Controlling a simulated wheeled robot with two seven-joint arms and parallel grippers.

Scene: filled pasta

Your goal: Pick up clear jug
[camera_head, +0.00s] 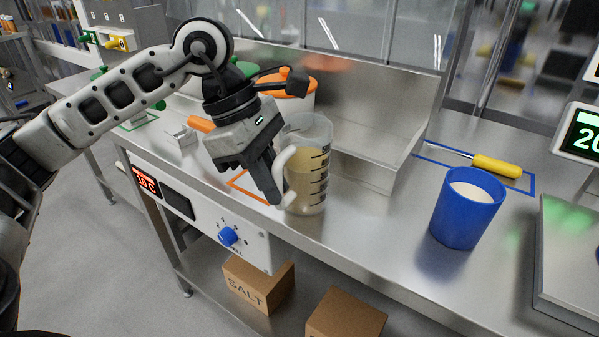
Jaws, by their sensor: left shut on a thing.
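The clear jug (314,163) stands upright on the steel counter, with black measuring marks on its side and a yellowish content in its lower part. Its pale handle (283,170) faces left, towards my arm. My left gripper (272,192) reaches down from the upper left and is shut on the handle of the jug. The gripper fingers cover part of the handle. My right gripper is not in view.
A blue cup (467,207) with pale content stands on the counter at right. A yellow-handled tool (497,166) lies behind it, beside a scale (573,250). An orange-lidded container (290,88) stands behind the jug. Cardboard boxes (258,283) sit below.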

